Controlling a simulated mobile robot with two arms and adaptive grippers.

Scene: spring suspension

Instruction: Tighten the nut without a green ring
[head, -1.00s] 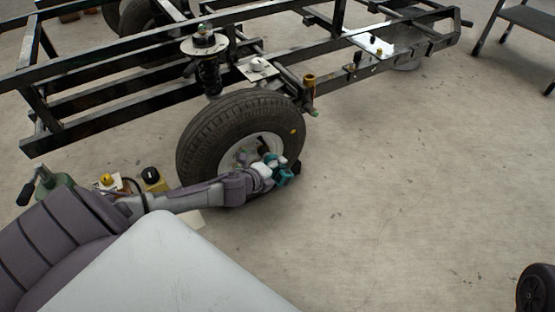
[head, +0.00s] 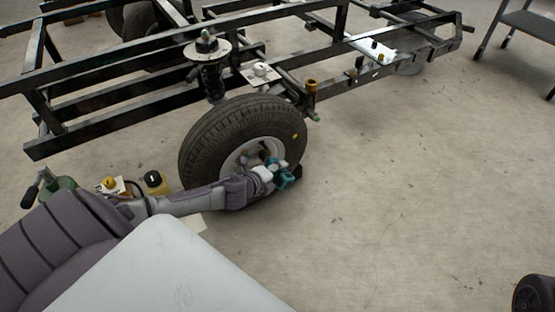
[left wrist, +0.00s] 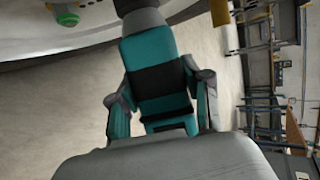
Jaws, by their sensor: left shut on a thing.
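The wheel (head: 202,142) on the black frame has a pale rim (head: 232,158). My left gripper (left wrist: 163,112) is shut on a teal and black power tool (left wrist: 157,62), which shows between its fingers in the left wrist view. In the head view the teal tool (head: 287,181) is low at the front of the wheel. The tool's dark nose points to the wheel rim (left wrist: 30,38), and its tip is out of the picture. A nut with a green ring (left wrist: 66,17) sits on the rim, left of the nose. I cannot make out a nut without a ring. My right gripper is not in view.
The black frame (head: 100,110) carries a spring strut (head: 210,78) above the wheel. Yellow-capped containers (head: 153,181) and a green device with a handle (head: 50,190) stand left of the wheel.

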